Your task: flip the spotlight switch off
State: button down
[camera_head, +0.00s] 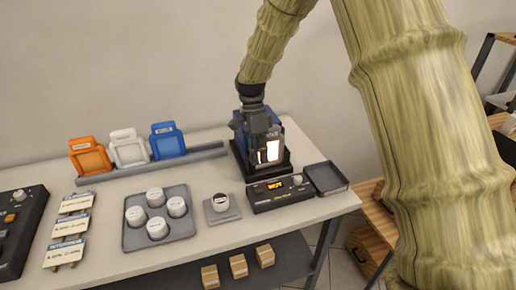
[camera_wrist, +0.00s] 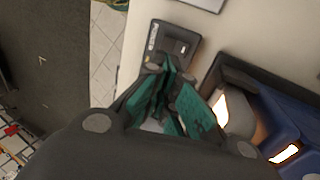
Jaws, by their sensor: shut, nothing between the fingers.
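A blue unit with a dark base (camera_head: 283,172) stands at the back right of the table, and its front panel glows. The glowing panels and blue body also show at the right of the wrist view (camera_wrist: 285,118). I cannot make out the spotlight switch for certain. My gripper (camera_head: 262,150) hangs over the front of the blue unit in the head view and hides part of it. In the wrist view its teal-lined fingers (camera_wrist: 168,72) are together and empty. Beyond their tips lies a small dark box (camera_wrist: 173,42) with a pale label, apart or touching unclear.
A black box with a lit orange display (camera_head: 280,194) and an empty dark tray (camera_head: 326,179) stand at the table's right edge. A cup (camera_head: 220,202) and a tray of white cups (camera_head: 130,238) stand left. Colored cases (camera_head: 128,150) line the back.

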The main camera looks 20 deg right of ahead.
aim_at(263, 192)
jog(key=p+x, duration=0.2)
jog(key=x, duration=0.7)
jog(key=shift+s+f+p, duration=0.1)
jog(key=shift+f+p, duration=0.15)
jog(key=shift+p, duration=0.15)
jog(key=shift+a, duration=0.1)
